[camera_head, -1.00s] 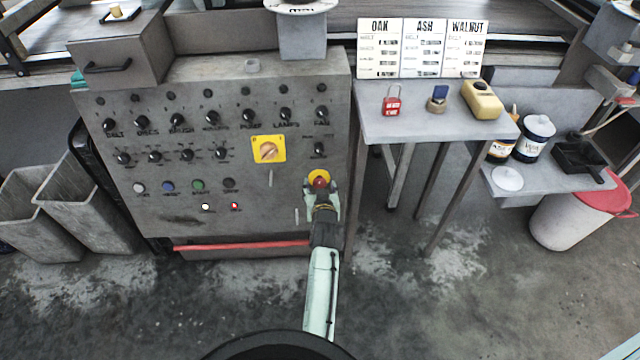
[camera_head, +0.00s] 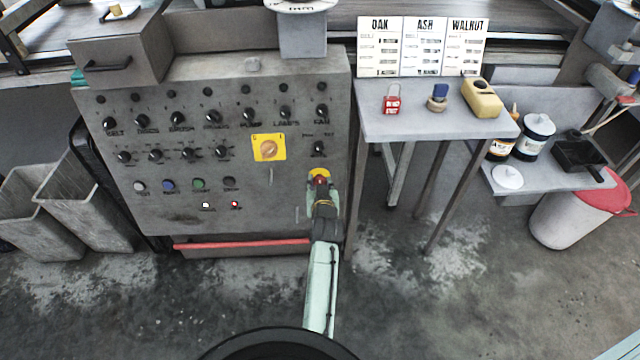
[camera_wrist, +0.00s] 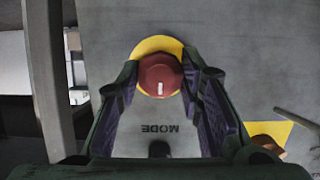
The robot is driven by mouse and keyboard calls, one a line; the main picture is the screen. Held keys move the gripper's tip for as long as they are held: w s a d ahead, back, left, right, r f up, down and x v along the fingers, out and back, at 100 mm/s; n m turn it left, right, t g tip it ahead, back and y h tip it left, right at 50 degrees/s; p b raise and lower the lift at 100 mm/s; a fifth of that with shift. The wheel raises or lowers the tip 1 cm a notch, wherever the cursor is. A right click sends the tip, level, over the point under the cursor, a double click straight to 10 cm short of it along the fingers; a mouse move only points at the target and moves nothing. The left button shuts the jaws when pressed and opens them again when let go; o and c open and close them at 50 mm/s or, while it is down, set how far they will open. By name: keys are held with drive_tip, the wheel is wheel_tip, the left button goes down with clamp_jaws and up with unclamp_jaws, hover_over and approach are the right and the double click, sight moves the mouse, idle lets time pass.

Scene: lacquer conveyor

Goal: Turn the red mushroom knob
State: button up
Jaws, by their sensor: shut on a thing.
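The red mushroom knob (camera_wrist: 160,76) sits on a round yellow plate (camera_wrist: 148,45) on the grey control panel. A short white mark shows on its face in the wrist view. My gripper (camera_wrist: 162,82) has its two dark fingertips against the knob's left and right sides, shut on it. In the head view the gripper (camera_head: 319,184) is at the panel's lower right and covers most of the knob; part of the yellow plate (camera_head: 319,174) shows above it.
The panel (camera_head: 250,215) carries several black knobs, coloured buttons and a yellow-plated rotary switch (camera_head: 268,148) left of my gripper. A red bar (camera_head: 240,246) runs along its bottom. A small table (camera_head: 430,125) with a red padlock (camera_head: 392,102) stands at the right.

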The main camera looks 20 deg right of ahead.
drive_tip(key=shift+c, duration=1.2)
drive_tip(key=shift+m+t+y+b, duration=0.4)
drive_tip(key=shift+m+y+b, duration=0.35)
drive_tip(key=shift+m, duration=2.15)
